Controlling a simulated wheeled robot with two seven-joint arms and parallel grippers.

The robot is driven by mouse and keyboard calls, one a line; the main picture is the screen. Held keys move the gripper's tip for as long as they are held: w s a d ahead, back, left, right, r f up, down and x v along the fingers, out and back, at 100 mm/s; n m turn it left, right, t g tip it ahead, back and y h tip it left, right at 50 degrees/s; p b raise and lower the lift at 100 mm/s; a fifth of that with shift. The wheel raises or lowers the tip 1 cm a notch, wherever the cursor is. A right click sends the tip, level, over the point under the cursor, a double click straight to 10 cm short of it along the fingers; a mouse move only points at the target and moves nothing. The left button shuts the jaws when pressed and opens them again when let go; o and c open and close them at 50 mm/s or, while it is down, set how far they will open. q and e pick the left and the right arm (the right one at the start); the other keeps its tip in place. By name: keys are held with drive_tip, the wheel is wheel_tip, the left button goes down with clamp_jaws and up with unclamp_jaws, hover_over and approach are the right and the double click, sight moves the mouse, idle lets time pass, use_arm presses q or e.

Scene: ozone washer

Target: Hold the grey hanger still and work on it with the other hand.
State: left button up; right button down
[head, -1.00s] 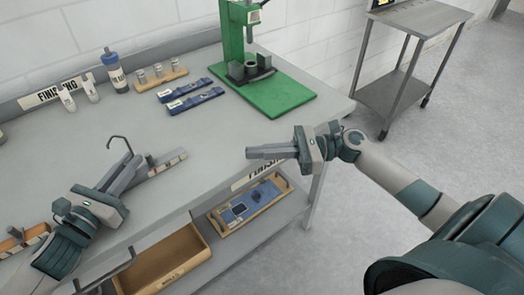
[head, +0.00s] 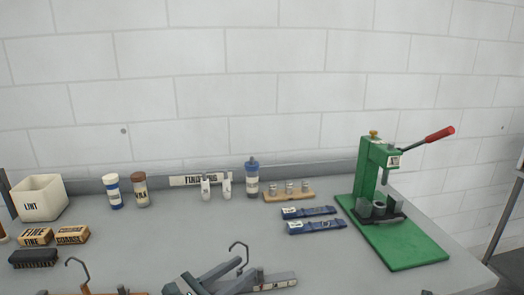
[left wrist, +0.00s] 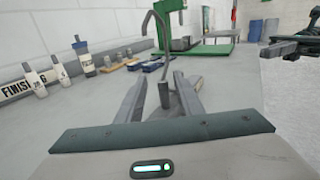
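The grey hanger (head: 276,284) lies on the table at the bottom edge of the head view, a grey bar with a label, a post and a dark hook. Its hook (left wrist: 157,30) rises ahead of my left gripper in the left wrist view. My left gripper (left wrist: 160,78) is around the hook's stem, its fingers apart with space at the sides; it also shows in the head view (head: 232,270).
A green press (head: 400,240) with a red handle stands at the right. Blue tools (head: 315,227), a wooden peg block (head: 289,195), bottles (head: 252,180) and a lint bin (head: 40,198) line the back. Another hook (head: 78,266) stands at the lower left. The middle table is mostly clear.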

use_arm(q)
drive_tip(key=v, duration=1.2)
idle(0.3)
